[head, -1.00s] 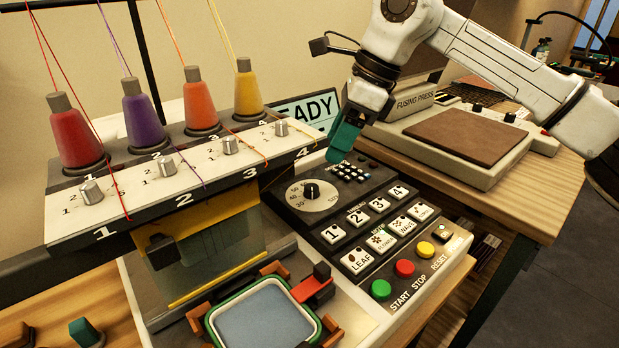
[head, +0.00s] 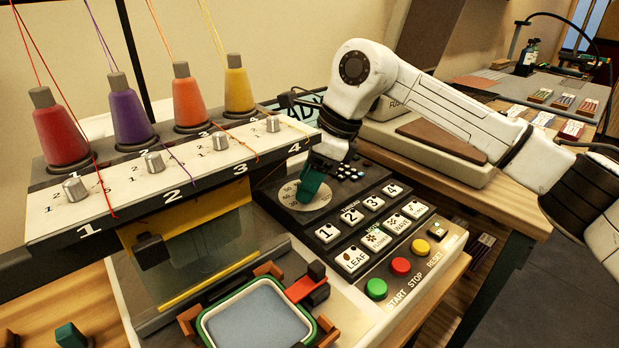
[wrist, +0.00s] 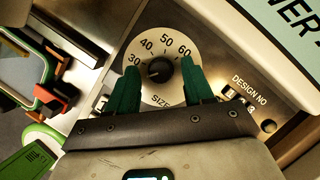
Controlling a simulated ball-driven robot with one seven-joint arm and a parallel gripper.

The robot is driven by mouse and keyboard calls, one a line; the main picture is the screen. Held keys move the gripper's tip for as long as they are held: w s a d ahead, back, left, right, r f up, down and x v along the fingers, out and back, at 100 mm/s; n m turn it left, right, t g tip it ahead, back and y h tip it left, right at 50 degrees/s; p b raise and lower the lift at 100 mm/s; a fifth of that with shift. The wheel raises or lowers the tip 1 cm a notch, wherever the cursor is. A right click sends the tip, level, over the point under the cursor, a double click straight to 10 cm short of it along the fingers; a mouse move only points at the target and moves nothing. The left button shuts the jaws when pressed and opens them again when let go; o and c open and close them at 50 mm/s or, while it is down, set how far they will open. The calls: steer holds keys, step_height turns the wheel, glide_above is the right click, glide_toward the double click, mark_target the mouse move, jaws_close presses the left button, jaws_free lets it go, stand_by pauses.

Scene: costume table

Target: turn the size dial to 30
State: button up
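The size dial is a round pale plate (wrist: 148,45) marked 30, 40, 50 and 60, with a black knob (wrist: 159,71) at its middle, in the wrist view. I cannot tell for sure which number the knob's pointer is at. My gripper (wrist: 160,66) is open, its two green fingers on either side of the knob with gaps to it. In the head view, my gripper (head: 307,192) hangs over the dial plate (head: 288,198) and hides the knob. Whether the fingertips reach down to the knob's height is unclear.
Numbered and pattern keys (head: 376,240) and green, red and yellow buttons (head: 400,267) lie on the panel in front of the dial. The thread stand (head: 160,185) with several cones rises at left. A green-rimmed hoop (head: 255,312) sits in front. A fusing press stands behind.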

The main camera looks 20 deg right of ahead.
steer(key=c, duration=0.9)
steer(key=shift+m, duration=0.3)
steer(key=m+t+h, duration=0.1)
steer(key=m, duration=0.2)
steer(key=shift+s, duration=0.15)
steer(key=shift+a+m+t+h+b, duration=0.1)
steer(key=shift+m+t+h+b, duration=0.15)
steer(key=shift+m, duration=0.8)
steer(key=shift+a+m+t+h+b, duration=0.1)
steer(key=shift+m+t+h, duration=0.2)
steer(key=shift+m, duration=0.75)
steer(key=o, duration=1)
steer(key=shift+o, duration=0.2)
